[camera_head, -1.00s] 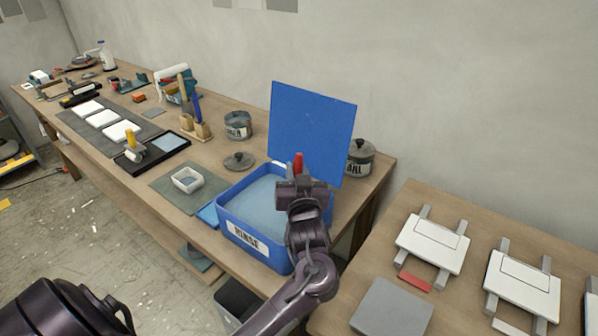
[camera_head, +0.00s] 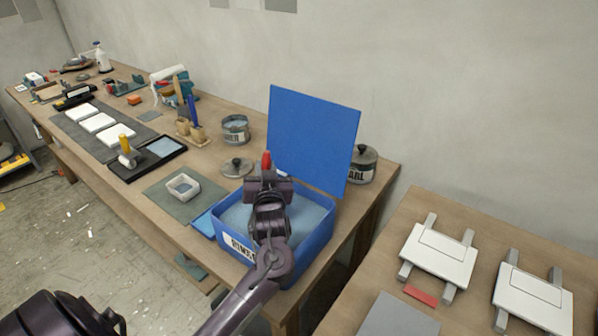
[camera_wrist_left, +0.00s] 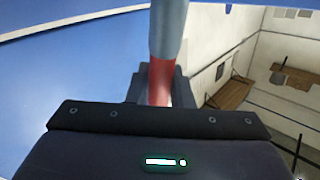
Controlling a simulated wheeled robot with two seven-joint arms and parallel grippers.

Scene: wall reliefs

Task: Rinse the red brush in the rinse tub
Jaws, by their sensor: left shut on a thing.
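The blue rinse tub (camera_head: 312,243) stands at the near right end of the long bench. Its label is partly hidden by my arm, and greyish-blue water (camera_head: 309,213) shows inside. My left gripper (camera_head: 267,178) is over the tub, shut on the red brush (camera_head: 266,161). The brush's red end sticks up above the jaws in the head view. In the left wrist view the red handle (camera_wrist_left: 160,85) runs between the fingers, with a grey part beyond it. The bristles are hidden, so I cannot tell whether they touch the water. My right gripper is not in view.
An upright blue panel (camera_head: 313,140) stands behind the tub. A lidded can (camera_head: 362,165) is right of it. A small white dish (camera_head: 183,187), a loose lid (camera_head: 236,167) and an open can (camera_head: 235,129) are to the left. A second table (camera_head: 505,240) carries white-topped frames.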

